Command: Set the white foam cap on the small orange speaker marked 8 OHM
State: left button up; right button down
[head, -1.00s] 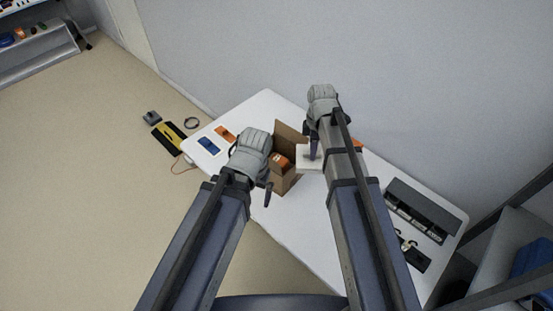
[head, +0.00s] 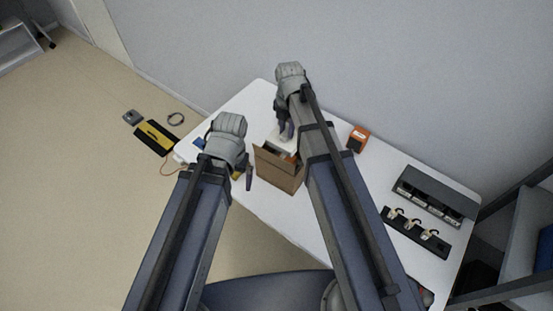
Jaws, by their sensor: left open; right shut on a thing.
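My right gripper (head: 284,131) is shut on the white foam cap (head: 282,145), which is at the open top of a cardboard box (head: 279,172). The cap is partly hidden by the gripper and the box. I cannot tell whether it touches anything inside, and the box's contents are mostly hidden. An orange block-like thing (head: 357,138) stands on the table right of my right arm; no marking on it is readable, so I cannot tell if it is the 8 OHM speaker. My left gripper (head: 248,178) is open and empty, left of the box.
The white table (head: 315,222) has bare room in front of the box. A dark grey rack (head: 434,193) and a black strip with several pale pieces (head: 415,232) lie at the right. A yellow and black item (head: 157,138) is on the floor.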

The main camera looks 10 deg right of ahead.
jog(key=shift+f+b, duration=0.6)
notch_tip(320, 180, down, 9)
jog(key=b, duration=0.8)
jog(key=shift+r+b, duration=0.1)
jog(key=shift+b, duration=0.3)
jog(key=shift+f+b, duration=0.6)
jog(key=shift+f, duration=0.05)
jog(key=c, duration=0.7)
grip_release()
jog(key=shift+r, duration=0.15)
notch_tip(320, 180, up, 13)
jog(key=p, duration=1.3)
